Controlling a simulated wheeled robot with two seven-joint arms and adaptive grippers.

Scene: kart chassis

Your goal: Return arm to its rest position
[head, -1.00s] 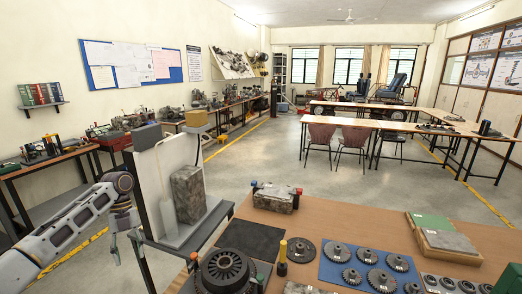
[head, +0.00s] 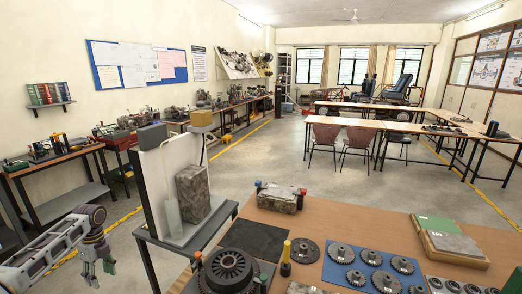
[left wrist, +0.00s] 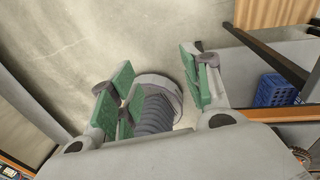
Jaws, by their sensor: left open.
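My left arm comes in from the lower left of the head view. Its left gripper (head: 99,272) hangs pointing down, left of the small metal stand and clear of it. In the left wrist view the left gripper (left wrist: 165,95) shows its green-padded fingers spread apart with nothing between them. A grey ribbed round part with a pale rim (left wrist: 158,105) shows beyond the fingers; I cannot tell what it belongs to. My right gripper is not in view.
The stand (head: 190,238) holds a white panel and a grey block (head: 192,193). The wooden table (head: 335,225) carries gears on a blue mat (head: 340,275), a black mat (head: 254,240) and a metal part (head: 280,197). A blue crate (left wrist: 278,90) shows in the wrist view. Floor between is free.

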